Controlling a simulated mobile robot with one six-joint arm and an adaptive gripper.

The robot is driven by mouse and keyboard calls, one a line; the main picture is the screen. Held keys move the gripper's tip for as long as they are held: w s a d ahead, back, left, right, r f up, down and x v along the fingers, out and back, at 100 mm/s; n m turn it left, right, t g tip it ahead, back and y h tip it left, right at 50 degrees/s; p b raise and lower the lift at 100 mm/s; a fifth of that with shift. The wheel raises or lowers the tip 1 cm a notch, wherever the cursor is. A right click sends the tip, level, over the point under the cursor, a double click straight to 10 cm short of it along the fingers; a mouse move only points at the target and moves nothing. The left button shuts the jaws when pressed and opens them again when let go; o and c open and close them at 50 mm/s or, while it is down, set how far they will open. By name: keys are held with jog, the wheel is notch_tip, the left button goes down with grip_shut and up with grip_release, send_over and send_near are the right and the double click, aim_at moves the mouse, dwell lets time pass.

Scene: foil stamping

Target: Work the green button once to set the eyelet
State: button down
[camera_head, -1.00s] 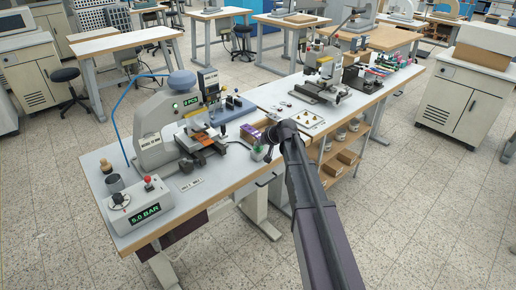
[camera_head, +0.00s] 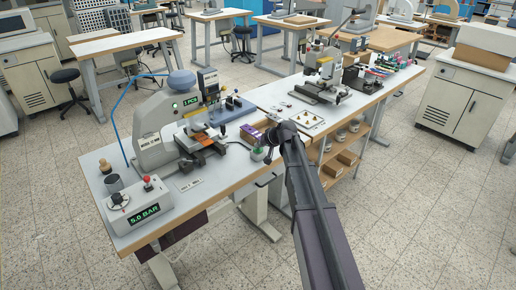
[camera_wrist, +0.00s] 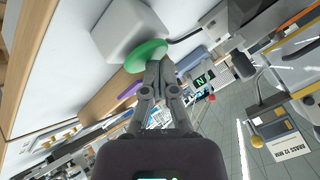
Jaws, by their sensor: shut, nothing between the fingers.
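The green button (camera_wrist: 145,55) is a wide round mushroom cap on a pale box (camera_wrist: 128,25) in the wrist view. My gripper (camera_wrist: 158,66) is shut and empty, with its fingertips at the cap's near edge. I cannot tell whether they touch it. In the head view the button (camera_head: 257,154) is a small green spot at the bench's front edge, partly hidden by my gripper (camera_head: 268,153). The press (camera_head: 155,130) stands left of it, with a lit display (camera_head: 191,101) that reads 1 PCS.
A control box (camera_head: 137,206) reading 5.0 BAR stands at the bench's front left. A purple box (camera_head: 250,134) is close behind the button. The floor in front is clear.

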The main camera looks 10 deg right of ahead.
aim_at(259, 150)
jog(key=shift+r, duration=0.1)
jog(key=shift+r+p, duration=1)
jog(key=shift+p, duration=0.05)
notch_tip(259, 150, up, 5)
jog(key=p, duration=0.5)
dwell(1.6)
jog(key=s+f+g+h, duration=0.2)
jog(key=s+g, duration=0.1)
jog(key=s, duration=1.3)
jog(key=s+d+f+n+g+h, duration=0.1)
jog(key=s+f+g+h, duration=0.1)
jog(key=s, duration=1.4)
jog(key=shift+d+f+g+h+p, duration=0.3)
jog(key=shift+f+g+h+p, duration=0.15)
jog(key=shift+g+h, duration=0.5)
